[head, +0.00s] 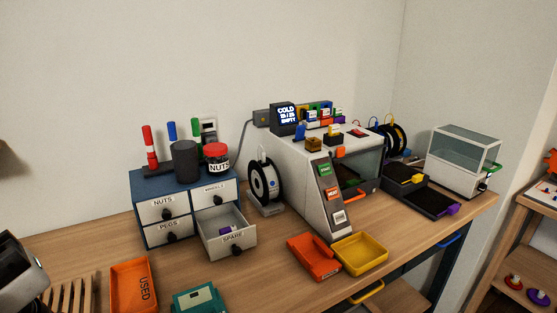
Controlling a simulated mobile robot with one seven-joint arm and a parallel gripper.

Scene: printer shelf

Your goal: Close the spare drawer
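The spare drawer (229,241) is the lower right drawer of a small blue cabinet with white fronts (139,229). It is pulled well out and its front reads SPARE, with a dark round knob (236,250). A small purple item (226,230) lies inside it. The drawers marked NUTS (163,208) and PEGS (168,232), and the upper right drawer (215,192), look shut. A dark and grey piece at the lower left edge looks like part of my arm. No gripper fingers show in the head view.
An orange USED tray (134,286) and a teal device (199,299) stand in front of the cabinet. A spool (265,184) and a printer (308,180) stand to its right. Orange (313,258) and yellow (361,254) trays lie right of the drawer. Bare tabletop shows between.

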